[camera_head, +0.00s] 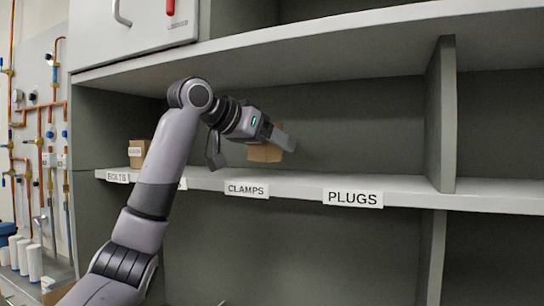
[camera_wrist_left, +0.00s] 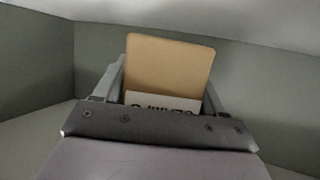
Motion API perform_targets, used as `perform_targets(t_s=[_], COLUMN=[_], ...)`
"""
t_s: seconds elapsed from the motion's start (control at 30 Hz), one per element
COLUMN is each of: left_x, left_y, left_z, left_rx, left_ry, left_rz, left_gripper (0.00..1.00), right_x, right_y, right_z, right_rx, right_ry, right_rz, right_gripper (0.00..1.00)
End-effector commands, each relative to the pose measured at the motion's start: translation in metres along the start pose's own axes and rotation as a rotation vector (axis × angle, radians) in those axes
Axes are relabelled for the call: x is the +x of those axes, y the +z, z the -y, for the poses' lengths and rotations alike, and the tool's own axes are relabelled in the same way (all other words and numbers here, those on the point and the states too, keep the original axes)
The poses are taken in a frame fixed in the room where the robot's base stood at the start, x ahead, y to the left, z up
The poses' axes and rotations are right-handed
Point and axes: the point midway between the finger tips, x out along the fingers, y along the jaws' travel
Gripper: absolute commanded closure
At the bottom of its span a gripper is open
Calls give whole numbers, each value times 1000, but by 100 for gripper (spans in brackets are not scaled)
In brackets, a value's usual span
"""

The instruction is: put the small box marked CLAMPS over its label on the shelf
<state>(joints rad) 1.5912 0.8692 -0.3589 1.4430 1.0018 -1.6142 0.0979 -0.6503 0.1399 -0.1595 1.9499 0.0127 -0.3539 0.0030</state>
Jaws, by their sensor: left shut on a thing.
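The small cardboard box (camera_head: 264,153) is held at the end of my left arm, just above the shelf near the CLAMPS label (camera_head: 246,190). In the left wrist view the box (camera_wrist_left: 168,68) is between the two fingers, with a white label (camera_wrist_left: 163,101) partly hidden by the gripper body; its dark letters show reversed or upside down. My left gripper (camera_head: 270,142) is shut on the box. Whether the box's underside touches the shelf board (camera_head: 300,184) cannot be told. My right gripper is not in view.
Another small box (camera_head: 138,152) stands on the shelf at the left, above the BOLTS label (camera_head: 118,177). The PLUGS label (camera_head: 352,197) is to the right, with bare shelf above it. An upright divider (camera_head: 441,115) stands further right, and a board runs overhead.

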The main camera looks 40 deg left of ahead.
Motion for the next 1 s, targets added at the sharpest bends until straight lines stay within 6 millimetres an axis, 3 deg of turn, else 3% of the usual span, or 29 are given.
perform_targets(t_s=[0.2,0.7,0.73,0.77,0.8,1.0], left_x=[9,19,19,19,19,19], left_y=[22,28,28,27,27,27], left_z=[1,4,4,4,4,4], left_rx=[0,-2,-2,-2,-2,-2], left_ry=[-2,0,-1,-1,-1,-1], left_rz=[2,0,2,2,2,2], left_gripper=[68,68,20,10,4,4], right_x=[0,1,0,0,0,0], right_y=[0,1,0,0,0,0], right_z=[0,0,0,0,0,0], right_rx=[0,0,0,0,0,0], right_ry=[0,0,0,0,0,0], right_rz=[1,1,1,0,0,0], right_gripper=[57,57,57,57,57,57])
